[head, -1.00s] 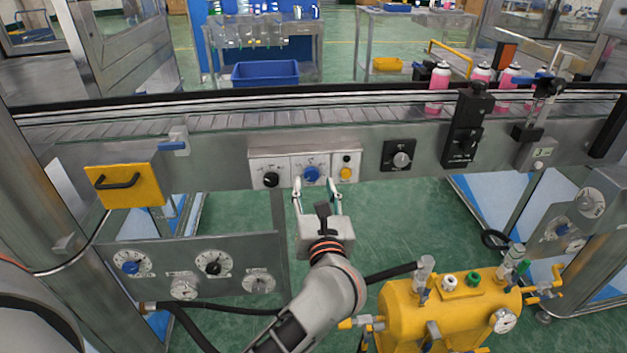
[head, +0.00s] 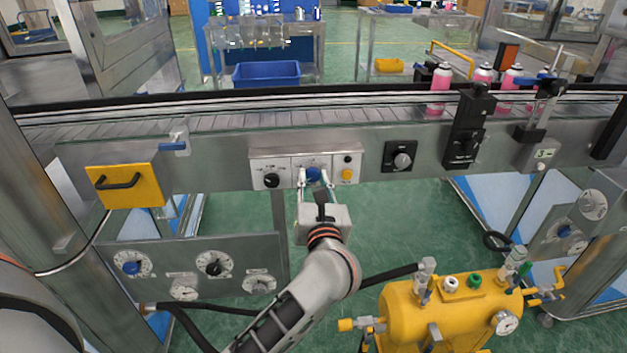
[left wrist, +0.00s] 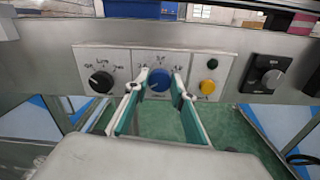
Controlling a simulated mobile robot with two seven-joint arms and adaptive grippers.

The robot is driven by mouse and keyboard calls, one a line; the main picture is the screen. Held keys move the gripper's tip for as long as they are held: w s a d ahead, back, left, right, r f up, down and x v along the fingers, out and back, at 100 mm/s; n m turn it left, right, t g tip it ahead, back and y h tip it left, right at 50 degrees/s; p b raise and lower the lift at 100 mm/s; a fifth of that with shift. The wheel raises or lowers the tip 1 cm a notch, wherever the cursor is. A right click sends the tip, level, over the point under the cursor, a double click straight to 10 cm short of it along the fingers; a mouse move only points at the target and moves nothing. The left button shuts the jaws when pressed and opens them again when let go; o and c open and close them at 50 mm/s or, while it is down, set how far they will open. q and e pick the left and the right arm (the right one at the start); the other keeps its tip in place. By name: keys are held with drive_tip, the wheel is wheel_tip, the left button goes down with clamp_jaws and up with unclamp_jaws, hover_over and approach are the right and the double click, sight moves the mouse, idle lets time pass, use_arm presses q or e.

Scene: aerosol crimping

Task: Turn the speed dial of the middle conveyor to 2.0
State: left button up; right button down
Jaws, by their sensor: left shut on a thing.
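The blue speed dial (head: 313,173) is in the middle of the white control panel (head: 284,165) on the front of the conveyor (head: 221,152). In the left wrist view, the blue dial (left wrist: 159,80) sits between the fingertips of my left gripper (left wrist: 159,88), with scale figures printed around it. My left gripper (head: 314,178) reaches up from below and is shut on the dial. The figures are too small and partly hidden to read the setting for certain. My right gripper is not in view.
A black dial unit (head: 400,156) is farther right. A yellow tank (head: 440,308) stands below. Pink cans (head: 440,78) are on the conveyor.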

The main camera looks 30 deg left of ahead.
use_arm(q)
drive_tip(key=shift+r+m+p, duration=0.25)
drive_tip(key=shift+m+p, duration=0.25)
drive_tip(key=shift+p, duration=0.05)
drive_tip(key=shift+r+p, duration=0.1)
drive_tip(key=shift+p, duration=0.25)
drive_tip(key=shift+m+p, duration=0.4)
drive_tip(key=shift+m, duration=0.2)
drive_tip(key=shift+r+m+p, duration=0.1)
drive_tip(key=shift+m+p, duration=0.3)
drive_tip(key=shift+p, duration=0.1)
drive_tip(key=shift+d+m+p, duration=0.1)
drive_tip(key=shift+m+p, duration=0.35)
drive_tip(key=shift+m, duration=0.05)
drive_tip(key=shift+m+p, duration=0.9)
drive_tip(key=shift+p, duration=0.15)
drive_tip(key=m+p, duration=0.4)
drive_tip(key=p, duration=0.1)
drive_tip(key=shift+f+m, duration=0.3)
drive_tip(key=shift+f, duration=0.05)
drive_tip(key=shift+f+m+p, duration=0.15)
drive_tip(key=shift+m+p, duration=0.4)
drive_tip(key=shift+m, duration=0.05)
drive_tip(key=shift+f, duration=0.1)
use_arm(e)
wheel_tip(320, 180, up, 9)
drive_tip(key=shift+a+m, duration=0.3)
